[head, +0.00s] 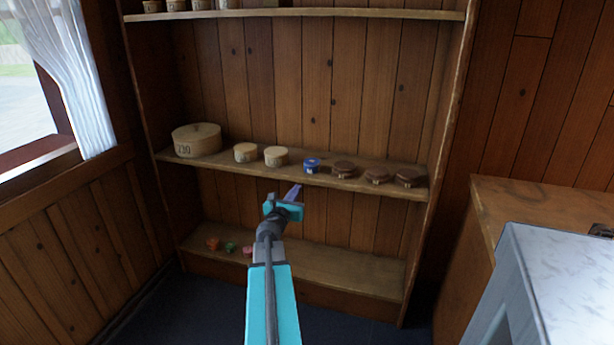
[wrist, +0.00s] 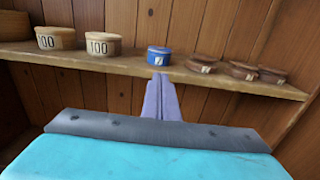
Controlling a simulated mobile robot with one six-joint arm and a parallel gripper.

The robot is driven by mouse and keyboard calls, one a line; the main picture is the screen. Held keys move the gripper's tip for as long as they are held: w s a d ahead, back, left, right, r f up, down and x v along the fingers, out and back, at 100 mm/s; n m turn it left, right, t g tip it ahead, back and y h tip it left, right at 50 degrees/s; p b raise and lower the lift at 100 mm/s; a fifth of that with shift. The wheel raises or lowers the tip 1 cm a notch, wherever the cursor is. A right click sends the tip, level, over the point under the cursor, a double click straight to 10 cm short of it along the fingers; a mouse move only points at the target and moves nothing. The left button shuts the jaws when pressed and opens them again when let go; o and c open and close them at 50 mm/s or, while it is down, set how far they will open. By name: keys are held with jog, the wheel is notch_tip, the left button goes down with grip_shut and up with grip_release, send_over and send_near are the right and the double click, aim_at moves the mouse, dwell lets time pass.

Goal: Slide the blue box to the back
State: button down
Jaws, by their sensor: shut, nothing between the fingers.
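The blue box (head: 312,165) is a small round lidded box with a white label. It stands upright on the middle shelf (head: 222,163), near the front edge, between a cream box and a brown box. It also shows in the wrist view (wrist: 158,56), just beyond my fingertips. My gripper (head: 296,190) is shut and empty, with its purple fingers together. The fingers point up toward the shelf's front edge, a little below and in front of the blue box. In the wrist view a small gap seems to separate the fingertips (wrist: 160,76) from the box.
Left of it stand two cream boxes (head: 276,156) marked 100 and a large round box (head: 197,139) marked 230. Several brown boxes (head: 377,176) stand close on the right. The shelf behind the blue box looks clear. Small coloured items (head: 230,247) lie on the lower shelf.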

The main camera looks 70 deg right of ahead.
aim_at(309, 170)
jog(key=shift+d, duration=0.15)
jog(key=shift+w+d+p, duration=0.2)
jog(key=shift+d+p, duration=0.15)
jog(key=shift+d, duration=3.05)
jog(key=shift+w+d+p, duration=0.2)
jog(key=shift+d+p, duration=0.1)
jog(key=shift+d, duration=3.1)
jog(key=shift+w+d+b, duration=0.2)
jog(key=shift+d+b, duration=0.55)
jog(key=shift+d, duration=2.65)
jog(key=shift+a, duration=0.1)
jog(key=shift+a+b, duration=0.3)
jog(key=shift+a, duration=1.85)
jog(key=a, duration=0.9)
jog(key=shift+s+a+b, duration=0.3)
jog(key=shift+s, duration=0.1)
